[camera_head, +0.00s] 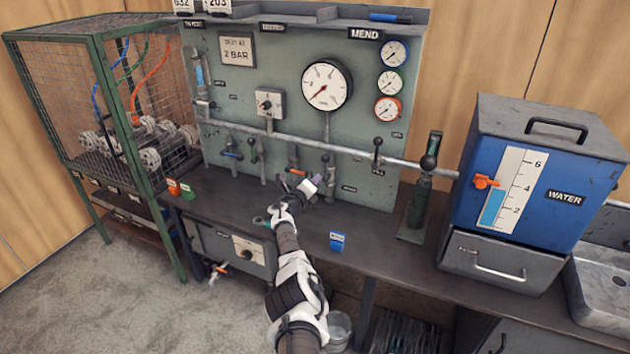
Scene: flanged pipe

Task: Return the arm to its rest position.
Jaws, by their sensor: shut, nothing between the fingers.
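My arm reaches up from the bottom middle of the head view, over the front edge of the dark bench (395,259). My gripper (312,184) is at its far end, in front of the lower part of the green panel (230,100). The gripper is shut and holds nothing. It looks close to the short valve pipes under the long horizontal pipe (345,148). I cannot tell whether it touches any of them. The fingertips are small and partly hidden by the wrist.
A mesh cage (60,95) stands at the left. A blue water tank (540,195), a green hand pump (418,205) and a sink (605,285) stand at the right. A small blue card (337,241) is on the bench right of my arm. A bucket (340,328) is below.

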